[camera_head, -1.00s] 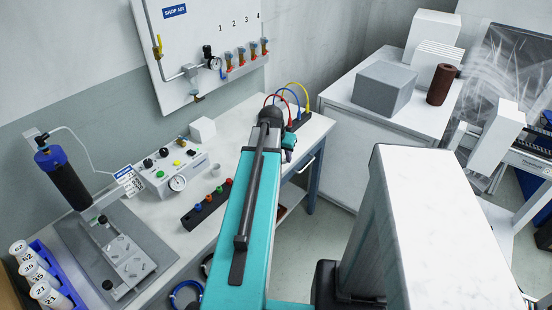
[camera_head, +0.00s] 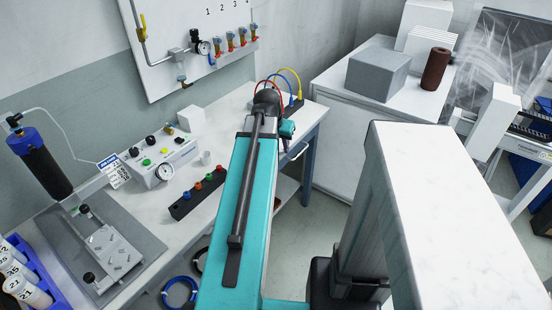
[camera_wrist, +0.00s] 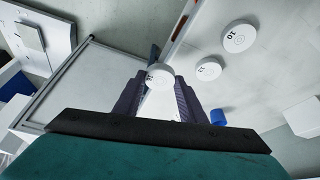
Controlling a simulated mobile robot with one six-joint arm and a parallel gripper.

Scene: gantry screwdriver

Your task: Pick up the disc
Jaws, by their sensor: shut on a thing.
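A small white disc (camera_wrist: 159,71) with a dark number I cannot read clearly sits between the fingertips of my gripper (camera_wrist: 160,82) in the wrist view. My gripper's dark fingers are shut on it. Two more white round pieces lie beyond it on a pale surface: one (camera_wrist: 238,38) marked 10 and one (camera_wrist: 208,69) that seems marked 11. In the head view my teal arm reaches toward the bench, and the arm hides my gripper and the held disc.
Several numbered bottles (camera_head: 25,291) stand at the lower left. A blue cap-like piece (camera_wrist: 217,117) shows in the wrist view.

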